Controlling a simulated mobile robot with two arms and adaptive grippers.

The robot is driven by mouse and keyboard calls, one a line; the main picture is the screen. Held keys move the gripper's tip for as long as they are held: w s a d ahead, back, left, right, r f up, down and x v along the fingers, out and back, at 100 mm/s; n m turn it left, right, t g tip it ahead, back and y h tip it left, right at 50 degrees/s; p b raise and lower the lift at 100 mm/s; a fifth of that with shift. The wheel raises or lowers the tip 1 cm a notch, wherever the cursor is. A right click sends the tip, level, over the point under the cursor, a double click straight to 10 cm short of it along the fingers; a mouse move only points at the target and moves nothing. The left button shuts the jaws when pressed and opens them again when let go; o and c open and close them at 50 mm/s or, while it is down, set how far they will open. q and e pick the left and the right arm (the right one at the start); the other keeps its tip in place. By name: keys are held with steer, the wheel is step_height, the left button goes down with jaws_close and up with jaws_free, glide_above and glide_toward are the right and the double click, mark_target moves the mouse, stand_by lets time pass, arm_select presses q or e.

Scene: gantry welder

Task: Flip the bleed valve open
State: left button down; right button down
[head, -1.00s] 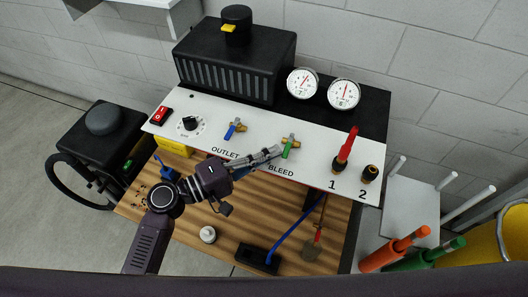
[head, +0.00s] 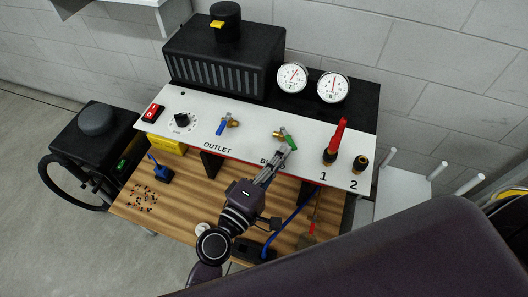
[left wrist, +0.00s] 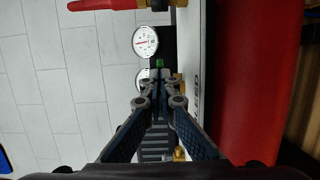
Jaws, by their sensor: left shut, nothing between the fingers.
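The bleed valve (head: 280,134) is a small brass valve on the white front panel, above the BLEED label. Its green lever (head: 291,143) points down and to the right. My left gripper (head: 285,151) is shut and empty, its fingertips at the lever from below. In the left wrist view, the closed fingertips (left wrist: 160,76) have the green lever end (left wrist: 159,62) just beyond them. I cannot tell whether they touch. The gripper covers part of the BLEED label. My right gripper is not in view.
The outlet valve with a blue lever (head: 222,127) is to the left. A red connector (head: 335,137) and socket 2 (head: 360,163) are to the right. Two gauges (head: 292,77) (head: 333,87) stand behind. A wooden shelf (head: 185,200) lies below the panel.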

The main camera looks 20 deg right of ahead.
mark_target(298, 161)
arm_select(q)
steer(key=shift+s+d, duration=0.15)
steer(key=shift+d, duration=0.55)
steer(key=shift+s+d, duration=0.15)
steer(key=shift+d, duration=0.5)
steer(key=shift+w+d, duration=0.1)
steer(key=shift+d, duration=0.8)
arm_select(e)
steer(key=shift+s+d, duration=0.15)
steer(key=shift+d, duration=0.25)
arm_select(q)
steer(key=shift+a+f, duration=0.1)
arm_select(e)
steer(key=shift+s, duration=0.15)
